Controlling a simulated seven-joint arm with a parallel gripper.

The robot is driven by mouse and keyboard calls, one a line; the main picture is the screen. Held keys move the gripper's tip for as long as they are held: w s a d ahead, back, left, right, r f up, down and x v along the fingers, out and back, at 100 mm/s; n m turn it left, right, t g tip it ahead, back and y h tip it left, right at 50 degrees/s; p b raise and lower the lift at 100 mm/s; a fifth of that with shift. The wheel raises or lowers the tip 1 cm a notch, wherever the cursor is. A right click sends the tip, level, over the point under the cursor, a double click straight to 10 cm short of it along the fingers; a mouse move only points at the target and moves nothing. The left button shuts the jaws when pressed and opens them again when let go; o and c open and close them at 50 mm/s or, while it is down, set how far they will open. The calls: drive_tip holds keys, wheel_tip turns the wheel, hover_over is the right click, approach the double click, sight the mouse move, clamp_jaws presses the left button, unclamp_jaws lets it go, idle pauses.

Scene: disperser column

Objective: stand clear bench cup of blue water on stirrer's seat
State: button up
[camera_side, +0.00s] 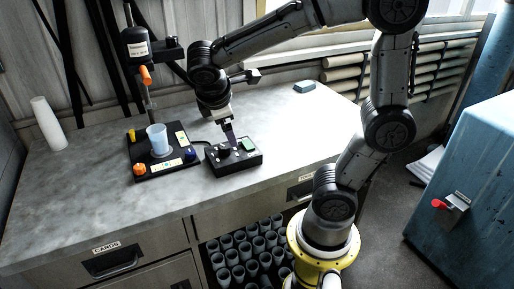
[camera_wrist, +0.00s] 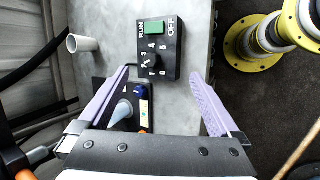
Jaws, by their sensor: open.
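A clear cup (camera_side: 157,136) of light blue water stands upright on the stirrer's black base plate (camera_side: 147,171), on a pale round spot that looks like the seat. The stirrer's head (camera_side: 137,45) is above it on a post. In the wrist view a pale blue tapered shape (camera_wrist: 122,110), probably the cup, shows beside my left finger, partly hidden. My gripper (camera_side: 229,134) is open and empty, with its purple fingers (camera_wrist: 158,93) over the black control box (camera_side: 233,155). The box shows a dial (camera_wrist: 152,62) and a green button (camera_wrist: 155,27).
A teal block (camera_side: 304,86) lies at the back right. Dark cups (camera_side: 245,250) fill a rack below. The front left bench top is clear.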

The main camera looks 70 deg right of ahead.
drive_tip(key=s+a+m+t+y, duration=0.4)
drive_tip(key=s+a+m+y, duration=0.2)
drive_tip(key=s, duration=0.4)
drive_tip(key=shift+s+a+r+m, duration=0.2)
drive_tip(key=shift+a+r+m, duration=0.35)
drive_tip(key=shift+a, duration=0.65)
